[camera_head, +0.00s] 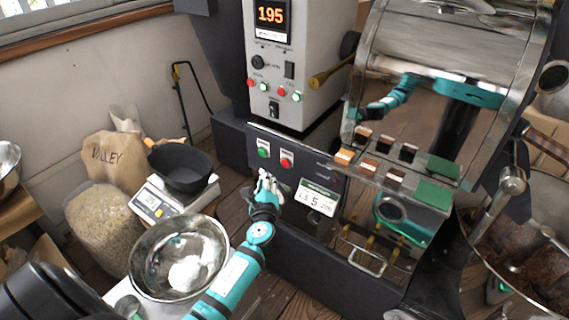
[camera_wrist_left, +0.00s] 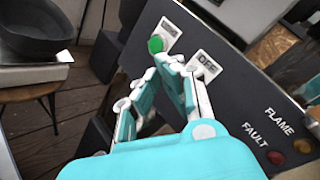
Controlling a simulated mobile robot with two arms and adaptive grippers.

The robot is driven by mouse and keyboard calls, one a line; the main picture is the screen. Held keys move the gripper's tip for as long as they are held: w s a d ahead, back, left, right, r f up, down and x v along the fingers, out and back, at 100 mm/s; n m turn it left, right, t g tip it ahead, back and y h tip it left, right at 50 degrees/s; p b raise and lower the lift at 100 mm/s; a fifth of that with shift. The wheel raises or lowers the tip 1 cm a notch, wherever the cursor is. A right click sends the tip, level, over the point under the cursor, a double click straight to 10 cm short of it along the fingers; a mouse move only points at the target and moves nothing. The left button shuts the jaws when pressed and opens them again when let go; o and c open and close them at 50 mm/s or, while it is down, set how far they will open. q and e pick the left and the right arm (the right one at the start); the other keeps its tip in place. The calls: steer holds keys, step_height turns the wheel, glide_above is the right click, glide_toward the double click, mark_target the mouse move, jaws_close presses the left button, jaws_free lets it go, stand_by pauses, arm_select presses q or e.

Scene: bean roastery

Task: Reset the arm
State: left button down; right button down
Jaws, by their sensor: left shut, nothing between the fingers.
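My left arm reaches in from the bottom of the head view, teal and white. Its gripper (camera_head: 265,182) is shut and empty, in front of the dark lower panel (camera_head: 268,240) of the roasting machine. In the head view the green button (camera_head: 264,153) and a red button (camera_head: 286,162) sit just above the gripper. My right gripper is not in view.
Sacks (camera_head: 110,160) stand at the left wall. The glossy roaster drum (camera_head: 440,40) and sample trays (camera_head: 434,193) are at right.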

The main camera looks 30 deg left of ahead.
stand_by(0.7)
arm_select(q)
steer(key=s+d+f+n+g+h, duration=0.25)
steer(key=s+f, duration=0.35)
steer(key=f, duration=0.5)
steer(key=s+d+f+n+g+h+p, duration=0.1)
steer(key=s+d+f+n+g+h, duration=0.15)
steer(key=s+f, duration=0.6)
steer(key=s+d+f+n+g+h, duration=0.2)
steer(key=s+d+f, duration=0.15)
steer(key=f, duration=0.95)
steer(key=s+d+f+n+g, duration=0.2)
steer(key=s+f+n, duration=0.1)
steer(key=s, duration=0.8)
steer(key=s+d+f+n+g+h+p, duration=0.1)
steer(key=s+d+f+n+g, duration=0.1)
steer(key=s+f, duration=0.4)
steer(key=s+d+f+n+g+h, duration=0.1)
steer(key=s+f+n, duration=0.4)
steer(key=s, duration=1)
steer(key=shift+s+d+g, duration=0.35)
steer(key=shift+d+g, duration=0.25)
steer(key=shift+g, duration=0.1)
steer(key=shift+f, duration=0.15)
